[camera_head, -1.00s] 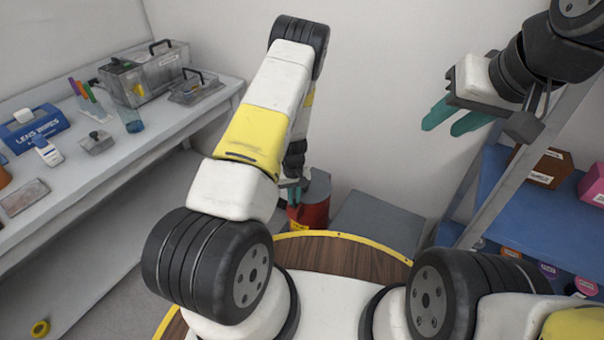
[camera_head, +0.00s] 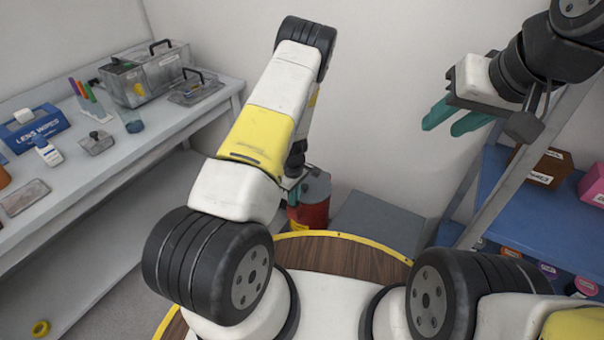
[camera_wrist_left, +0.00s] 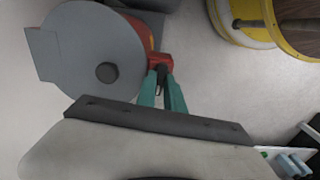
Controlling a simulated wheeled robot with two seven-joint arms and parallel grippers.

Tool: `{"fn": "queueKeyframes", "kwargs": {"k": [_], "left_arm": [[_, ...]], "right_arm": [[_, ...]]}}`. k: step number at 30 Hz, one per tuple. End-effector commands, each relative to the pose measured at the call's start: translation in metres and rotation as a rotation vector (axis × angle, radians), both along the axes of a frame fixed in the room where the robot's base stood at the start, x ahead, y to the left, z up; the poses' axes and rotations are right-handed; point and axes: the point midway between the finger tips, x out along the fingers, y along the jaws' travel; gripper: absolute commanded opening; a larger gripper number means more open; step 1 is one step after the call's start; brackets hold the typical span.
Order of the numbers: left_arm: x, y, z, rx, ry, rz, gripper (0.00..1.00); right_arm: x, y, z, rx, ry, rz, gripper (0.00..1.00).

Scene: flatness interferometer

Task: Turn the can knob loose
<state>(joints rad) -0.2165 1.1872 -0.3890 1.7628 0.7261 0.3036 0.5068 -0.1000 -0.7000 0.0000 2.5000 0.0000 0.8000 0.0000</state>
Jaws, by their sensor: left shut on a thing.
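A red can with a yellow patch (camera_head: 311,214) stands on the floor by the back wall. Its round grey lid (camera_wrist_left: 75,40) shows from above in the left wrist view, with a dark round knob (camera_wrist_left: 107,72) on it. A small red block (camera_wrist_left: 160,62) juts from the can's side near the lid's edge. My left gripper (camera_wrist_left: 161,80) has its teal fingertips closed on this block, beside the lid and apart from the dark knob. In the head view my left gripper (camera_head: 293,190) is partly hidden by my arm. My right gripper (camera_head: 442,124) is open and empty, high at the right.
A grey box (camera_head: 378,222) stands right of the can. A grey bench (camera_head: 110,165) with cases and small items runs along the left. A blue shelf (camera_head: 500,210) with boxes is at the right.

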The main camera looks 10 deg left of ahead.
Motion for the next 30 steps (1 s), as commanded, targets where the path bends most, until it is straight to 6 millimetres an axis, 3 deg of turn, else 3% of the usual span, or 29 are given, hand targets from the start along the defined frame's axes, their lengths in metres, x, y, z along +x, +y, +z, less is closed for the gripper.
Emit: {"fn": "queueKeyframes", "kwargs": {"k": [18, 19, 22, 30], "left_arm": [[0.0007, -0.0003, 0.0005, 0.001, -0.001, 0.043, 0.00], [0.0007, -0.0003, 0.0006, 0.000, -0.002, 0.043, 0.15], [0.0006, -0.0004, 0.0005, 0.001, -0.001, 0.043, 0.34], [0.0003, -0.0003, 0.0002, 0.000, -0.001, 0.043, 0.35]], "right_arm": [[0.0000, 0.0000, 0.0000, 0.000, 0.000, 0.000, 0.36], [0.0000, 0.0000, 0.0000, 0.000, 0.000, 0.000, 0.36], [0.0000, 0.0000, 0.0000, 0.000, 0.000, 0.000, 0.36], [0.0000, 0.0000, 0.0000, 0.000, 0.000, 0.000, 0.36]]}}
